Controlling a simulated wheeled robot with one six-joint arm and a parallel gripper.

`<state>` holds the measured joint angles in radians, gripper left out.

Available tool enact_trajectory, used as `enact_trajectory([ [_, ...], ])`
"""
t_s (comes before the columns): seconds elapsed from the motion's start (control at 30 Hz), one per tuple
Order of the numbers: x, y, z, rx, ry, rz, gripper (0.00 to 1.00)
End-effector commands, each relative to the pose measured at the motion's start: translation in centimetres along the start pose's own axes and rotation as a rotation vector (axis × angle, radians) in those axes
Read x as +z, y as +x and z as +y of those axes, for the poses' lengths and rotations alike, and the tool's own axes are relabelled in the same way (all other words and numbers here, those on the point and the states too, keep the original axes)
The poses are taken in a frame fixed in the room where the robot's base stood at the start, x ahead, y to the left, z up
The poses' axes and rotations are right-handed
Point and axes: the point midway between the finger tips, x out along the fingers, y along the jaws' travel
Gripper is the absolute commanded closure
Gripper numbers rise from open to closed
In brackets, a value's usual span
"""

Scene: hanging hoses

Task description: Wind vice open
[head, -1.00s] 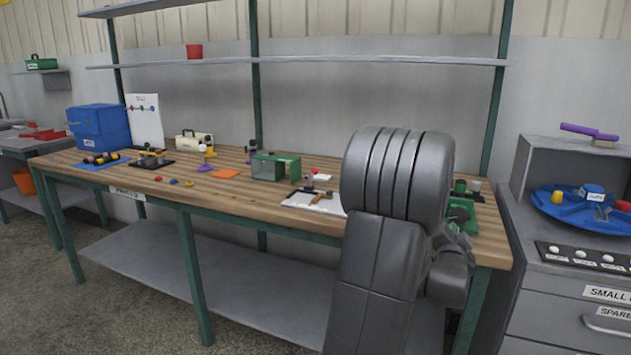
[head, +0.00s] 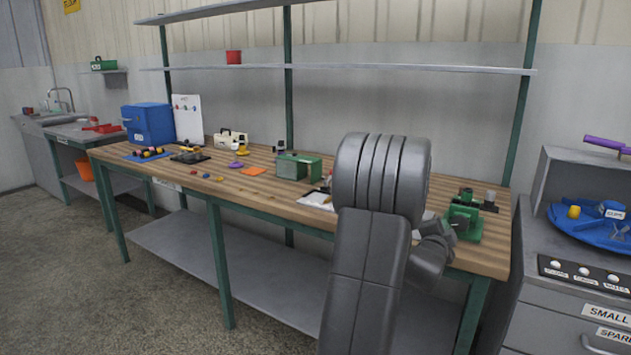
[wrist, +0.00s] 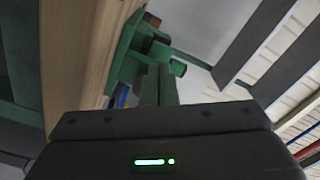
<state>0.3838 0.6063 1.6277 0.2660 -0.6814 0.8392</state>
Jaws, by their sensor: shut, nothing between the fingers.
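The green vice (head: 463,216) stands at the right end of the wooden bench, just right of and behind my arm in the head view. My gripper shows in the wrist view as a dark body with a green light along the bottom. Its fingers (wrist: 158,84) are shut and empty, pointing towards a green shape that appears to be the vice (wrist: 150,45). I cannot tell whether they touch it. In the head view my arm hides most of the gripper, and the vice's handle cannot be made out clearly.
The wooden bench (head: 275,187) has a green box (head: 299,166), a white tray (head: 316,200) and small parts on it. A grey cabinet (head: 560,262) with a blue dish (head: 596,230) stands close on the right. Open floor lies at the front left.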

Motion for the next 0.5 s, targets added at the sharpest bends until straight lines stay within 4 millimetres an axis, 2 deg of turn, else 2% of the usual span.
enact_trajectory([
  [0.2, 0.1, 1.5, 0.2, 0.0, 0.0, 0.0, 1.0],
  [0.5, 0.1, 1.7, 0.1, 0.001, 0.0, 0.0, 1.0],
])
